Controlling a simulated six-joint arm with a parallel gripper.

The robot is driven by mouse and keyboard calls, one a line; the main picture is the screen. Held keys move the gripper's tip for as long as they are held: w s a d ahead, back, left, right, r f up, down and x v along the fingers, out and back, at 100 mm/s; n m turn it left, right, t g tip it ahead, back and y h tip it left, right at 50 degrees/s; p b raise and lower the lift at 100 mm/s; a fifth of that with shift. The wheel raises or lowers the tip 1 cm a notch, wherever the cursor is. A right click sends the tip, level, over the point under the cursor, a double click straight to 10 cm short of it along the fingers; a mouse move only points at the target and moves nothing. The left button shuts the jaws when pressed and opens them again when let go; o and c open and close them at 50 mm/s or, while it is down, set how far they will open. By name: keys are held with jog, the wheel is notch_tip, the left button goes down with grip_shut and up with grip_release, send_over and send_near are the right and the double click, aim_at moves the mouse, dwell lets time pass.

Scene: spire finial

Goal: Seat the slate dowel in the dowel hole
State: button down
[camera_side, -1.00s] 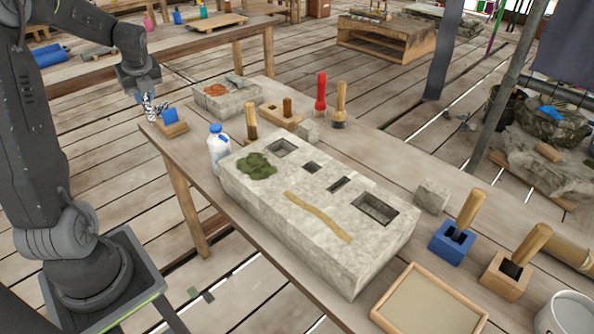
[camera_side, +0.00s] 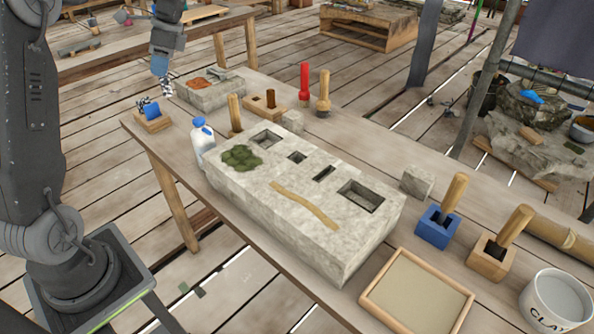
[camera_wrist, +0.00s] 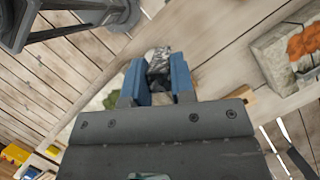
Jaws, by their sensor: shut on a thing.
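My gripper (camera_side: 161,64) is above the table's far left part in the side view. In the wrist view my gripper (camera_wrist: 157,82) has its blue fingers shut on a mottled grey piece, which looks like the slate dowel (camera_wrist: 158,56). The dowel also shows small below the fingers in the side view (camera_side: 166,83). The pale stone block (camera_side: 300,222) has several openings in its top: a square one (camera_side: 268,139), a small square one (camera_side: 297,157), a narrow slot (camera_side: 324,173) and a large rectangle (camera_side: 361,196). I cannot tell which is the dowel hole. The dowel is apart from the block.
A wooden holder with a blue piece (camera_side: 152,112) and a stone slab with an orange patch (camera_side: 205,92) are near the gripper. A white bottle (camera_side: 203,143), upright handled tools (camera_side: 304,84) and a sand tray (camera_side: 417,300) surround the block.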

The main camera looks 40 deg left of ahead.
jog(key=w+d+r+n+t+h, duration=0.15)
jog(key=w+d+n+h, duration=0.25)
jog(key=d+n, duration=0.75)
jog(key=w+d+f+n+t+h, duration=0.1)
jog(key=w+d+n+t+h, duration=0.3)
jog(key=d+n, duration=0.75)
jog(key=shift+n+g+y, duration=0.6)
jog(key=shift+n+g, duration=0.1)
jog(key=shift+g, duration=0.05)
jog(key=shift+w+d+f, duration=0.95)
jog(key=shift+d+f, duration=0.55)
jog(key=shift+f, duration=1.1)
jog(key=shift+w+d+f, duration=0.9)
jog(key=shift+d+f, duration=0.55)
jog(key=shift+f, duration=1.1)
jog(key=shift+w+d+f, duration=0.95)
jog(key=shift+d+f, duration=0.55)
jog(key=shift+f, duration=1.1)
jog(key=shift+f, duration=0.15)
jog(key=c, duration=1)
grip_release()
jog(key=shift+o, duration=0.2)
